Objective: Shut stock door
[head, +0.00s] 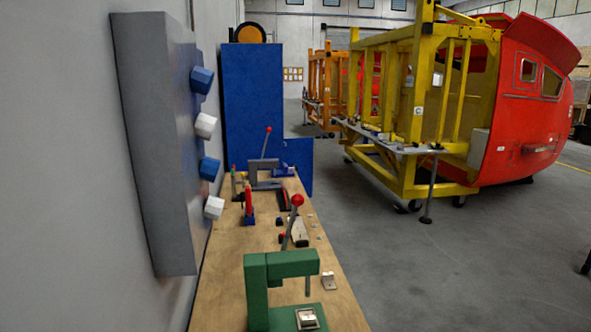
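A tall blue cabinet (266,95) stands beyond the far end of the workbench. A lower blue panel (299,160) sticks out past its right side. It may be the stock door standing open, but I cannot tell for sure. The bench and the tools on it hide the cabinet's lower part. No handle can be made out. My gripper is not in view.
A wooden workbench (220,278) runs along the left wall, with a green press (257,289) near me. A grey wall box (158,140) with blue and white knobs juts out. Yellow frames (425,110) and a red nosecone (530,95) stand right. Grey floor between is clear.

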